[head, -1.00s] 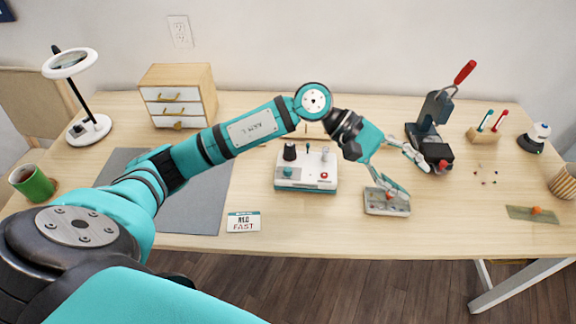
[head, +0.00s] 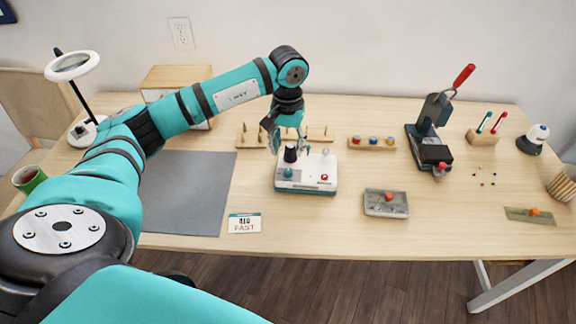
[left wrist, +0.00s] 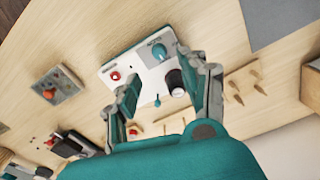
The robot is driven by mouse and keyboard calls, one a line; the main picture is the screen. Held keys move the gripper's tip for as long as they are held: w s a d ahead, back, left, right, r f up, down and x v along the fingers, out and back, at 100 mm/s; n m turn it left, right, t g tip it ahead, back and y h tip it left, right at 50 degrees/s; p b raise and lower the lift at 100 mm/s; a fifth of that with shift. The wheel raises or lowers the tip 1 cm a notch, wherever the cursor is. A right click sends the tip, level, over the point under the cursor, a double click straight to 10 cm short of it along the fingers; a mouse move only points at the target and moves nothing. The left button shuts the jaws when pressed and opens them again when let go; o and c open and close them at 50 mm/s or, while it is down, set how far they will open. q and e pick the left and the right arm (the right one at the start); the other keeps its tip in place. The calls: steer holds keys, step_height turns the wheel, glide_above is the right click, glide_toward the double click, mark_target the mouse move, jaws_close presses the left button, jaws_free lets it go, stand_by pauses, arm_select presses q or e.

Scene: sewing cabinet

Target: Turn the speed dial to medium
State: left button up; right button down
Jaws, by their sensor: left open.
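A white and teal control box (head: 318,181) sits mid-table, and in the left wrist view (left wrist: 143,73). It bears a teal knob (head: 288,172) at its front left, a black upright cylinder (head: 290,154) behind that and a red button (head: 325,177) at its front right. Which one is the speed dial I cannot read. In the left wrist view the teal knob (left wrist: 158,50) lies just past the fingertips and the black cylinder (left wrist: 174,82) is close to one finger. My left gripper (head: 289,148) is open, pointing down over the box's back left. My right gripper is out of view.
A card (head: 244,223) reading "FAST" below a blurred word lies front left of the box. A grey tray (head: 386,209) with an orange knob stands to the right. A peg rack (head: 319,137) and spool rack (head: 372,143) stand behind. A grey mat (head: 185,195) lies left.

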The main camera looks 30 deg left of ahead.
mark_target(288, 171)
arm_select(q)
step_height(288, 171, down, 9)
steer(key=shift+d+r+p, duration=0.1)
steer(key=shift+p, duration=0.45)
jaws_close()
